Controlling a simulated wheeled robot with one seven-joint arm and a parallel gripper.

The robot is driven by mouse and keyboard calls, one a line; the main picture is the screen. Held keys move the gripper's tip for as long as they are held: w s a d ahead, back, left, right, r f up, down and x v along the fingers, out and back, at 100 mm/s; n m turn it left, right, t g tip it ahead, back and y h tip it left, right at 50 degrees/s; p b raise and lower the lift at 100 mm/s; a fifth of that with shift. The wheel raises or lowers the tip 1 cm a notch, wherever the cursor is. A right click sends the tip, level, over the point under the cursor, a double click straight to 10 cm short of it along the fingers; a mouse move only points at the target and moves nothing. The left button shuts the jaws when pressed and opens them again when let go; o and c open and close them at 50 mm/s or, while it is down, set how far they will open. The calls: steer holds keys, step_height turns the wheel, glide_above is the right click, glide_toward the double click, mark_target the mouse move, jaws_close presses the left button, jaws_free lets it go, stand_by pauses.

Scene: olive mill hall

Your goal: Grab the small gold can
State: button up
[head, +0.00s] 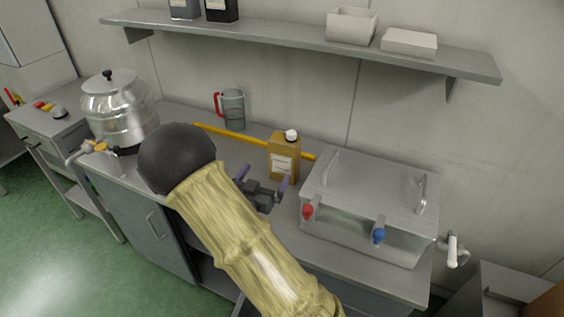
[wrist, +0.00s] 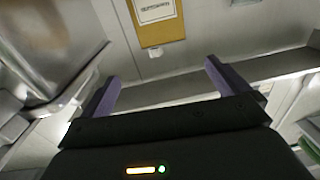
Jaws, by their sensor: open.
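The small gold can (head: 284,164), with a white cap and a pale label, stands upright on the grey counter against the back wall. In the wrist view the gold can (wrist: 162,34) shows upside down at the top, its cap below its body. My gripper (head: 263,178) is open and empty, with purple fingers. It is just in front and to the left of the can in the head view. In the wrist view my gripper (wrist: 161,74) has its fingers spread apart, with the can beyond the tips and not between them. Part of the counter is hidden behind my arm.
A steel bath with a lid (head: 370,190) and red and blue taps stands close right of the can. A jug with a red handle (head: 234,108) and a steel urn (head: 118,108) stand to the left. A wall shelf (head: 300,45) runs above. A yellow strip (head: 230,134) lies behind.

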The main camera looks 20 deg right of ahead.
mark_target(281, 148)
steer(key=shift+w+f, duration=0.25)
steer(key=shift+f, duration=0.25)
steer(key=p+x, duration=0.2)
steer(key=x, duration=1)
steer(key=shift+d+p, duration=0.25)
steer(key=shift+p, duration=0.1)
steer(key=shift+a, duration=0.15)
steer(key=shift+w+a+f, duration=0.1)
steer(key=shift+w, duration=0.05)
steer(key=shift+w+d, duration=0.15)
steer(key=shift+d, duration=0.05)
steer(key=shift+f+p+x, duration=0.2)
steer(key=shift+p+x, duration=0.85)
steer(key=shift+x, duration=1.3)
